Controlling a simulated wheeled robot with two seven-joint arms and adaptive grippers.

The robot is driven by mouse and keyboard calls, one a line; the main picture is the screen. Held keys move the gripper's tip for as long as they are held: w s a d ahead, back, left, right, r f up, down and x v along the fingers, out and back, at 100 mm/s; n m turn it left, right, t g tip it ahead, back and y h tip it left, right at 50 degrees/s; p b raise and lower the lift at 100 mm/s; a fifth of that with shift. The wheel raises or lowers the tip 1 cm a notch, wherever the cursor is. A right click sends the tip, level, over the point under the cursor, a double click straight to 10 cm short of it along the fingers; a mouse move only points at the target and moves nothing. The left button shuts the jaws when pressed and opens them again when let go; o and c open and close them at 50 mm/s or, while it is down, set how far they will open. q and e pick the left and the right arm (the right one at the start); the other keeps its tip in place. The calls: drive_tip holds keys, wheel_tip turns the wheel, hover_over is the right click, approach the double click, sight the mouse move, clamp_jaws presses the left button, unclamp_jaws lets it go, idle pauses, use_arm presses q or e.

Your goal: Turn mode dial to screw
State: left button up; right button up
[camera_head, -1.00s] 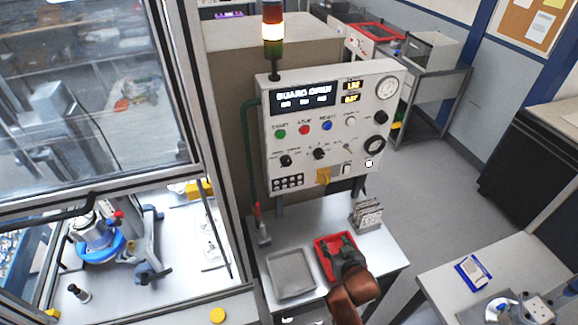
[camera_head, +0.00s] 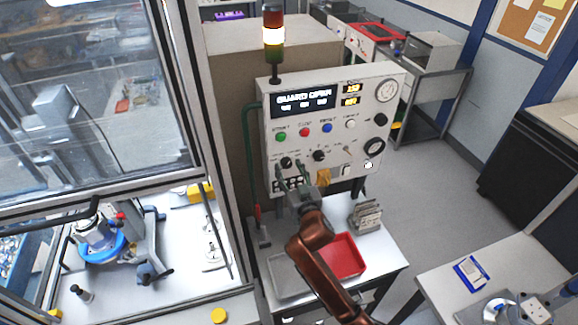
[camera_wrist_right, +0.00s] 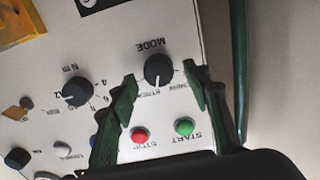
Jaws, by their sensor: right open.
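The mode dial (camera_head: 286,162) is a black round knob on the grey control panel (camera_head: 340,108). In the right wrist view the mode dial (camera_wrist_right: 158,70) shows upside down, with MODE printed beside it and small position labels around it that are hard to read. My right gripper (camera_head: 290,171) is open in front of the panel's lower left. In the wrist view its fingers (camera_wrist_right: 160,77) stand on either side of the dial, apart from it, with a gap on each side. Contact depth cannot be told. My left gripper is out of view.
A second black knob (camera_wrist_right: 77,91), a green start button (camera_wrist_right: 184,126) and a red stop button (camera_wrist_right: 139,135) sit close to the fingers. A red tray (camera_head: 346,258) and a grey tray (camera_head: 284,276) lie on the table below. A green cable (camera_head: 247,150) runs along the panel's left side.

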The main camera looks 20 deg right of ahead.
drive_tip(key=shift+w, duration=0.45)
drive_tip(key=shift+c, duration=0.2)
drive_tip(key=c, duration=1.1)
drive_tip(key=shift+n, duration=0.3)
drive_tip(key=n+p, duration=0.2)
drive_tip(key=n, duration=0.1)
drive_tip(key=shift+n, duration=0.3)
drive_tip(key=shift+a+n+p, duration=0.1)
drive_tip(key=shift+n+p, duration=0.9)
drive_tip(key=shift+n, duration=1.3)
